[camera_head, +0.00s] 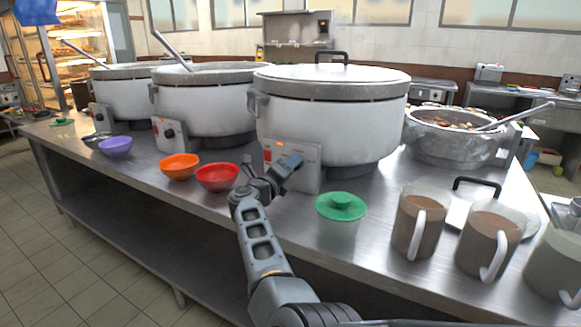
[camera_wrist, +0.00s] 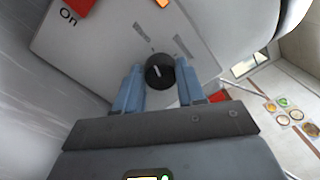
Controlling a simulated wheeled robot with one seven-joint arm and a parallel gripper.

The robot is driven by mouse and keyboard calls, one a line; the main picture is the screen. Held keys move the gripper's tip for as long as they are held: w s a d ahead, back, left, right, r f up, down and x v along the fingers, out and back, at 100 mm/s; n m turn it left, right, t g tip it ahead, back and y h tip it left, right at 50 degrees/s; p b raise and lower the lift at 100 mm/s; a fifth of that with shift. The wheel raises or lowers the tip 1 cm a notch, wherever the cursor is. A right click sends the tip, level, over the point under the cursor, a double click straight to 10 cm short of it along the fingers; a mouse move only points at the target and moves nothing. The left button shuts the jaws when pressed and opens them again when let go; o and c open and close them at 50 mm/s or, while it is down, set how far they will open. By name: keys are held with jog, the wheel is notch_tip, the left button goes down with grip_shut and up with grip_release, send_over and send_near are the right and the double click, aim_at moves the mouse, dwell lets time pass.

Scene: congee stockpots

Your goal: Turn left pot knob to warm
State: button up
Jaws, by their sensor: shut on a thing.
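Three large white rice-cooker pots stand in a row on the steel counter: a left pot (camera_head: 125,88), a middle pot (camera_head: 205,100) and a lidded near pot (camera_head: 330,115). My gripper (camera_head: 287,170) is at the control panel (camera_head: 307,178) of the lidded near pot. In the wrist view, the blue fingers of my gripper (camera_wrist: 159,86) are shut on the black knob (camera_wrist: 159,68), one on each side. The knob's white mark points roughly toward the top of the picture, between two small printed labels too small to read. In the head view, my gripper hides this knob.
A red bowl (camera_head: 218,177), an orange bowl (camera_head: 180,166) and a purple bowl (camera_head: 116,146) lie left of my arm. A green-lidded cup (camera_head: 341,208) and brown-filled jugs (camera_head: 420,222) stand to the right. A red switch (camera_wrist: 80,5) marked "On" and an orange light (camera_wrist: 162,2) are on the panel.

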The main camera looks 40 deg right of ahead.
jog(key=o, duration=1)
jog(key=shift+o, duration=0.2)
jog(key=shift+v, duration=3.9)
jog(key=shift+a, duration=0.1)
